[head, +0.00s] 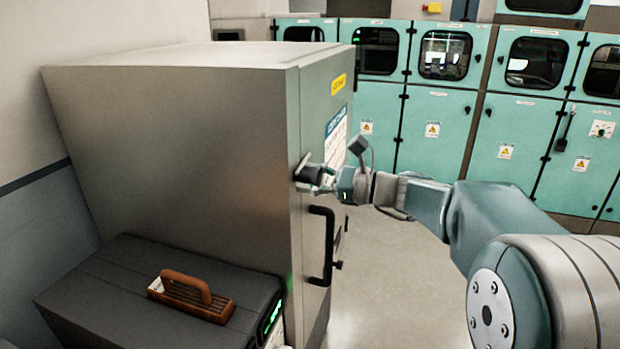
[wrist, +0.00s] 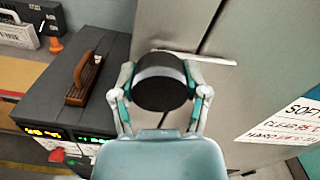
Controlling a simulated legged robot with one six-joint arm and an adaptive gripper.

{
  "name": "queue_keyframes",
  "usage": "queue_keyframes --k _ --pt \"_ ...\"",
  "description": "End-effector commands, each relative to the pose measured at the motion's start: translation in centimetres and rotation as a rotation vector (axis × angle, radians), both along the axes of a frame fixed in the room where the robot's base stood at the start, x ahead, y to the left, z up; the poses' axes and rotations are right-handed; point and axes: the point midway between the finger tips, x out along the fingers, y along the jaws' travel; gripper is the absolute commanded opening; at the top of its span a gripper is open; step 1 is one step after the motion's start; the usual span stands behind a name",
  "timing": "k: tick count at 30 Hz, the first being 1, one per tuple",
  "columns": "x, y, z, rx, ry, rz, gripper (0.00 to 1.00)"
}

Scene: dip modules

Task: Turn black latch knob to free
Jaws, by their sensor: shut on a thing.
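The black latch knob (head: 308,173) sticks out from the edge of a tall grey cabinet (head: 180,130), above a black door handle (head: 322,245). In the wrist view the round black knob (wrist: 160,82) sits between the two fingers of my gripper (wrist: 160,95). The fingers touch its left and right sides, so my gripper is shut on it. In the head view my gripper (head: 325,180) reaches the knob from the right. The knob's far side and its turn mark are hidden.
A dark box (head: 100,290) with green displays stands at the cabinet's lower left, with a brown wooden-handled brush (head: 195,295) on top. Teal cabinets (head: 435,130) line the back wall. The floor (head: 400,290) between them is clear.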

Motion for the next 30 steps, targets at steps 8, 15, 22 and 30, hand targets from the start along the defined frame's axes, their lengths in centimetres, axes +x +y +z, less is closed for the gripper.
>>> queue_keyframes --k 8,15,22,30 --pt "0.07 0.02 0.12 -0.084 -0.211 -0.001 0.0" --pt "0.06 0.02 0.13 -0.171 -0.422 -0.001 0.0" --pt "0.05 0.03 0.1 -0.254 -0.623 -0.001 0.0" --pt "0.03 0.04 0.06 -0.351 -0.86 0.0 0.0"
